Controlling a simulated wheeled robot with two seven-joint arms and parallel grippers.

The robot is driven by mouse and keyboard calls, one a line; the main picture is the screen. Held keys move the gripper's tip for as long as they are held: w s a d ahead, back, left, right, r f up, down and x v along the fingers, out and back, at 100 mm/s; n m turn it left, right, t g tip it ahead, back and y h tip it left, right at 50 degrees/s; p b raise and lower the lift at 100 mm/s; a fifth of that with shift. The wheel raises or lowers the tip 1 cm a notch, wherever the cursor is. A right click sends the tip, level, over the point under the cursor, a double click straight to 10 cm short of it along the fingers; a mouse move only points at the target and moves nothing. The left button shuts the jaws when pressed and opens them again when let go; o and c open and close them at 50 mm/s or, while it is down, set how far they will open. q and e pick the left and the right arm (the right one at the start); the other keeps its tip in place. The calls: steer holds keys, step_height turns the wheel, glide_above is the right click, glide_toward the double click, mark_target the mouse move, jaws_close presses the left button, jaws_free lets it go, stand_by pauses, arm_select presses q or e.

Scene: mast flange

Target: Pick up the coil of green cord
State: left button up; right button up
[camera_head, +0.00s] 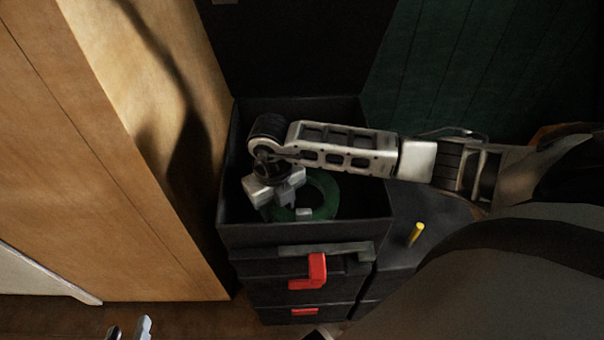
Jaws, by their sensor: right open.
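The coil of green cord (329,196) lies inside an open black toolbox (305,234). My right arm reaches in from the right, and my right gripper (283,202) points down into the box over the left part of the coil. Its jaws are open, with one light finger at the coil's left and one over its near side. Whether they touch the cord I cannot tell. The gripper and forearm hide the coil's left and far parts. My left gripper (129,331) shows only as two separated fingertips at the bottom left edge, open and empty, far from the box.
The box has black drawers with a red latch (309,272) on its front. A yellow stick-like object (416,234) stands on a dark surface to the right. A wooden panel (130,130) rises close on the left. The toolbox walls surround the coil.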

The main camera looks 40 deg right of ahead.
jaws_close()
